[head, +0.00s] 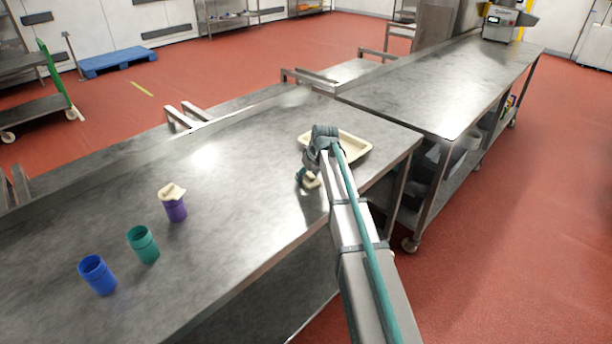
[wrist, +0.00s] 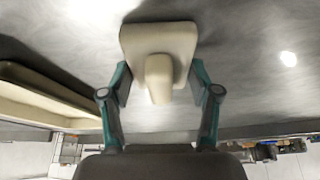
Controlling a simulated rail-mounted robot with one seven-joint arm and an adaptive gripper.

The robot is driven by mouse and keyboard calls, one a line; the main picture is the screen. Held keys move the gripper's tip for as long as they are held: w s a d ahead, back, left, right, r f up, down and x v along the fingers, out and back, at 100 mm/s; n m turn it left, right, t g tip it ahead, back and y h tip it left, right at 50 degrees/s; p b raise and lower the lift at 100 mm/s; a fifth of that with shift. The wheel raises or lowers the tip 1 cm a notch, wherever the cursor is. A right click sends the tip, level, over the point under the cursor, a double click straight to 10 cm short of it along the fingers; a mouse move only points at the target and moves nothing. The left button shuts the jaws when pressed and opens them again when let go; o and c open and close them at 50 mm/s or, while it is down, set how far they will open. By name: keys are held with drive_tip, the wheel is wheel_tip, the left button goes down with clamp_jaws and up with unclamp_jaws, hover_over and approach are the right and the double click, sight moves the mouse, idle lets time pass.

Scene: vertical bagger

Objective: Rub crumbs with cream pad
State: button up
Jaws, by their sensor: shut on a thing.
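A cream pad (wrist: 158,32) with a blocky cream grip (wrist: 159,78) fills the top middle of the wrist view. My gripper (wrist: 157,85) is shut on it, a teal-and-grey finger on each side. In the head view the pad (head: 312,182) shows small below my gripper (head: 305,177), at or just above the grey metal table (head: 245,165), near its front edge. I cannot tell whether the pad touches the table. No crumbs can be made out in either view.
A cream tray (head: 358,150) lies beside my gripper, partly hidden by my arm; its rim shows in the wrist view (wrist: 35,78). A purple cup (head: 177,212) with a cream piece (head: 172,192) on top, a green cup (head: 144,246) and a blue cup (head: 98,276) stand left. The table between is clear.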

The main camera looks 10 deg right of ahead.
sight(291, 171)
drive_tip(key=shift+w+a, duration=0.75)
drive_tip(key=shift+w, duration=0.35)
drive_tip(key=shift+w+a, duration=0.45)
drive_tip(key=shift+w, duration=0.3)
drive_tip(key=shift+w+a, duration=0.5)
drive_tip(key=shift+w, duration=0.2)
drive_tip(key=shift+w+a, duration=0.45)
drive_tip(key=shift+w, duration=0.3)
drive_tip(key=r, duration=0.2)
drive_tip(key=r+p, duration=0.1)
drive_tip(key=shift+s+r, duration=0.2)
drive_tip(key=shift+s, duration=0.05)
wheel_tip(291, 171, up, 5)
drive_tip(key=shift+f+p, duration=0.15)
drive_tip(key=shift+p, duration=0.95)
drive_tip(key=shift+w+d+f, duration=0.1)
drive_tip(key=shift+f, duration=0.05)
